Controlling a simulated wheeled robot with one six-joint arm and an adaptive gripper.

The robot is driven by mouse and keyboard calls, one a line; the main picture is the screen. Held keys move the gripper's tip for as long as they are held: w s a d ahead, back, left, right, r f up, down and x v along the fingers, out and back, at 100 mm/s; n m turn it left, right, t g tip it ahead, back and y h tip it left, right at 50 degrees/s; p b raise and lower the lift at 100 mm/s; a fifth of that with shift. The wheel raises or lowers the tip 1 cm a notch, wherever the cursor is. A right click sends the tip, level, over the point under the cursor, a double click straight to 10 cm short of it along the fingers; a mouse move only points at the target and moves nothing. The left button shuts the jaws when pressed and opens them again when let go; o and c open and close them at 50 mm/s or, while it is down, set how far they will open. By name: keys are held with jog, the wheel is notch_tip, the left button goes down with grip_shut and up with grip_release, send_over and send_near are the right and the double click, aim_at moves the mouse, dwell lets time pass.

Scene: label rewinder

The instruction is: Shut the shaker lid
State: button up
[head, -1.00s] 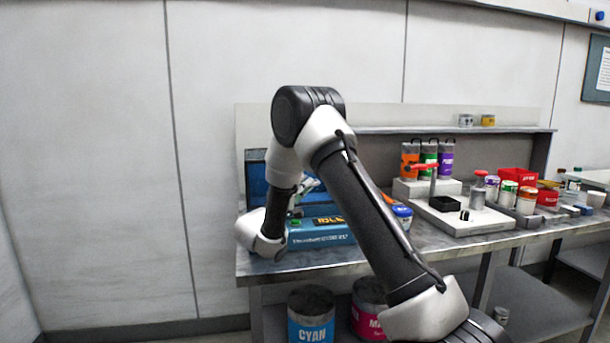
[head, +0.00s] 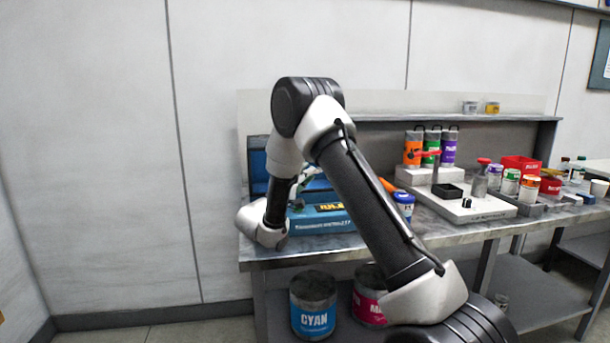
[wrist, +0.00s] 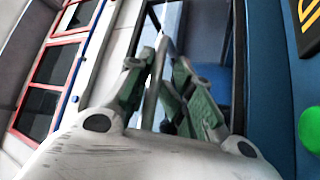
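The shaker (head: 330,222) is a blue box with a yellow-and-black label at the left end of the bench. Its blue lid (head: 258,158) stands raised at the back left, partly hidden by my arm. My gripper (head: 302,185) is low over the shaker, mostly hidden behind my forearm. In the wrist view its green-padded fingers (wrist: 172,62) point at the shaker's opening, with a thin grey bar between or just behind them. Contact is unclear. The shaker's blue front (wrist: 268,100) and a green button (wrist: 310,128) are at the right.
A blue-and-white can (head: 404,203) stands right of the shaker beside my arm. Farther right are a white stand (head: 470,210), several ink bottles and a red bin (head: 520,165). Cyan (head: 313,303) and magenta buckets sit on the lower shelf. The wall at left is bare.

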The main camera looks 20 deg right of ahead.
jog(key=v, duration=1.1)
jog(key=shift+s+a+f, duration=0.2)
jog(key=shift+s+a, duration=0.05)
jog(key=s+d+r+m+g+y, duration=0.2)
jog(key=s+d+r+m+g, duration=0.1)
jog(key=s+d+r+g, duration=0.75)
jog(key=s+d+g+y, duration=0.2)
jog(key=s+d+y, duration=0.5)
jog(key=s, duration=0.6)
jog(key=s+a+f+n+t+y, duration=0.1)
jog(key=s+a+t+y, duration=0.2)
jog(key=s, duration=0.4)
jog(key=s+a+f+n+t+y, duration=0.1)
jog(key=s+a+f+t+y, duration=0.1)
jog(key=s+a+t+y, duration=0.2)
jog(key=s+a+y, duration=0.1)
jog(key=s+y, duration=0.2)
jog(key=s, duration=0.1)
jog(key=shift+s+f+n+y, duration=0.2)
jog(key=shift+f+n+y, duration=0.1)
jog(key=shift+y, duration=0.1)
